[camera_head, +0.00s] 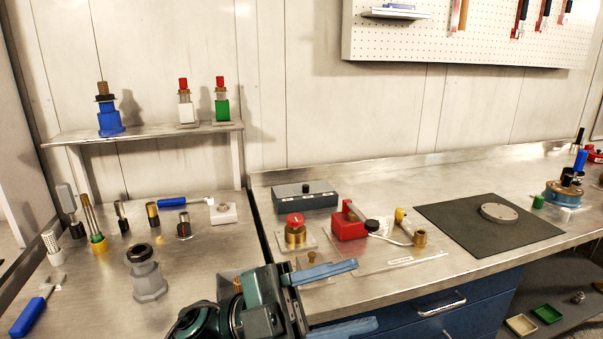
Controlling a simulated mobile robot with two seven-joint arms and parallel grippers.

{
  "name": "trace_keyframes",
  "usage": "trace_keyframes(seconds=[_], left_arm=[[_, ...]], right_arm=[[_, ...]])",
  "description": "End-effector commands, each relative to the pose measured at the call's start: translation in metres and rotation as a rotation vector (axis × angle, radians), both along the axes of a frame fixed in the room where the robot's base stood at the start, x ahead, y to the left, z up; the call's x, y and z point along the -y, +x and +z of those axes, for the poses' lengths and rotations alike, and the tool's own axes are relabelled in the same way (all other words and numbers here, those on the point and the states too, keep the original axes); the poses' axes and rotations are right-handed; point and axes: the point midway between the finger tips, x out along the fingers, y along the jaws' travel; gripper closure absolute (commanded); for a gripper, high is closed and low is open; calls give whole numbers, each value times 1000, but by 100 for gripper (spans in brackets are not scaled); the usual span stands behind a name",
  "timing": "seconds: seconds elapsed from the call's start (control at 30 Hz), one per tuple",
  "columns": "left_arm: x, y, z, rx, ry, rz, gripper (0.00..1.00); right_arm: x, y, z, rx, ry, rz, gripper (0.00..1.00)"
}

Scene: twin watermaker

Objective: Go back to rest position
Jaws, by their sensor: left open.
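My left gripper (364,294) is at the bottom middle of the head view. Its two blue fingers point right and are spread apart, with nothing between them. It is over the front edge of the workbench (405,267), in front of the clear plate (400,259). The gripper body hides part of a small brass-coloured piece behind it. My right gripper does not show.
A red-topped brass part (295,232), a red block (348,222) and a dark grey box (304,196) stand behind the gripper. A grey fitting (147,276) stands to its left. A black mat (455,230) with a grey disc (499,212) lies right. Blue drawers (410,320) are below.

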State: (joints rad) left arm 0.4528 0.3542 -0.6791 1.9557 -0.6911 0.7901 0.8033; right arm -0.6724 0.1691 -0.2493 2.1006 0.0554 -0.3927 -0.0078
Motion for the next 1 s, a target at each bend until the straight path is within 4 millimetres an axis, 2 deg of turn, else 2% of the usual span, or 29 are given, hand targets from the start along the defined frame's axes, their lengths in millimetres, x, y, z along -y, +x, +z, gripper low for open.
trace_keyframes(seconds=[0.07,0.17,0.27,0.37,0.4,0.5,0.6,0.7,0.83,1.0], left_arm=[[-15,26,-9,-174,-108,167,55],[-40,58,-38,-389,-182,392,55],[-71,79,-89,-615,-187,618,55],[-104,81,-155,-851,-128,831,55],[-116,76,-183,-943,-89,905,55],[-142,50,-248,-1148,31,1051,55],[-162,15,-298,-1313,157,1143,55],[-174,-16,-331,-1431,259,1191,55],[-182,-41,-352,-1511,338,1217,55],[-183,-48,-358,-1532,361,1222,55]], right_arm=[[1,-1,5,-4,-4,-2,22],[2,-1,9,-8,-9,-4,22],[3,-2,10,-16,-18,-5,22],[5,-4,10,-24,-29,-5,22],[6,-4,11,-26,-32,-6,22],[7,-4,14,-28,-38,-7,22],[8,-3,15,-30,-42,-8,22],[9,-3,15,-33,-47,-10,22],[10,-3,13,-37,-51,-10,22],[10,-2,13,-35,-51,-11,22]])
